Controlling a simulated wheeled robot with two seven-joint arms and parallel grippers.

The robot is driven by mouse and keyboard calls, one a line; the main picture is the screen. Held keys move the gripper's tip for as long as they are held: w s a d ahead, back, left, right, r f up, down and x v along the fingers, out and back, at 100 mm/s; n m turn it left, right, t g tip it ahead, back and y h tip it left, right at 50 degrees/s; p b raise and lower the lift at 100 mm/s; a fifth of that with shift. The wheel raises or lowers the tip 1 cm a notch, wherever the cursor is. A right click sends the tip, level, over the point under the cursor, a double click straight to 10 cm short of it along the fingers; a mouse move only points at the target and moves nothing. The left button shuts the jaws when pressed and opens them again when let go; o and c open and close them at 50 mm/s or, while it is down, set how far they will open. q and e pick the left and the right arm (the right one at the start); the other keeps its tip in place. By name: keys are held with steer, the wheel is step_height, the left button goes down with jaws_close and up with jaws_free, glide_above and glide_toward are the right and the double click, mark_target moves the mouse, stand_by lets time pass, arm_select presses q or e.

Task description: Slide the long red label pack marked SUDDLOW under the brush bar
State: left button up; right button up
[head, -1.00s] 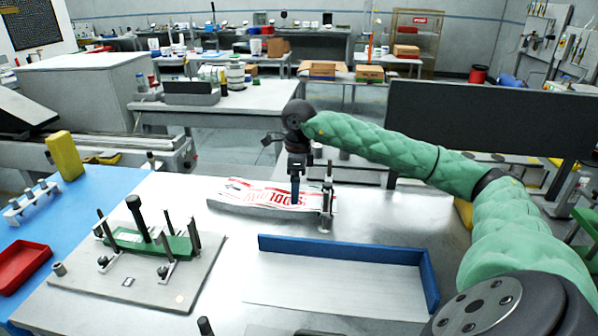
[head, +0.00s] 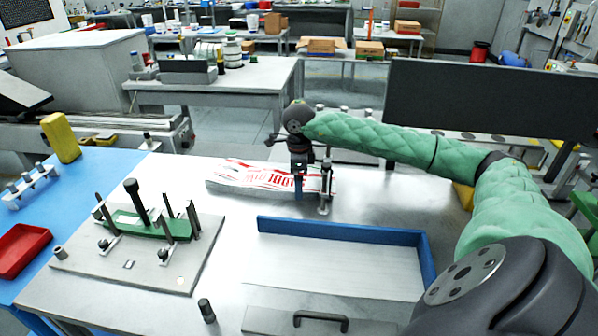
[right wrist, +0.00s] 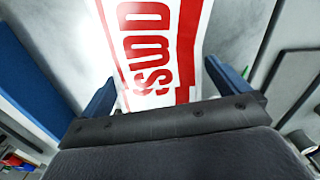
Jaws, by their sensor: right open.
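The long label pack (head: 235,173), white with red print, lies flat on the bench. Red letters beginning SUDD or similar run along it in the right wrist view (right wrist: 150,50); the full word is not legible. My right gripper (head: 299,194) is over the pack's right part. Its two blue fingers (right wrist: 160,72) are open, one on each side of the pack; I cannot tell whether they touch it. The gripper hides part of the print. I cannot make out the brush bar for certain. My left gripper is not in view.
A metal post (head: 326,188) stands at the pack's right end. A blue-walled tray (head: 345,228) lies in front. A plate (head: 165,270) with posts and a green pack is at left, beside a red bin (head: 22,250). The bench right of the post is clear.

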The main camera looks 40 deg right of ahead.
mark_target(282, 180)
steer(key=shift+c, duration=0.4)
steer(key=c, duration=1.3)
steer(key=shift+o, duration=0.2)
steer(key=shift+w+a, duration=1.7)
steer(key=shift+w, duration=0.25)
steer(key=o, duration=1.3)
steer(key=shift+f, duration=0.1)
steer(key=shift+o, duration=0.2)
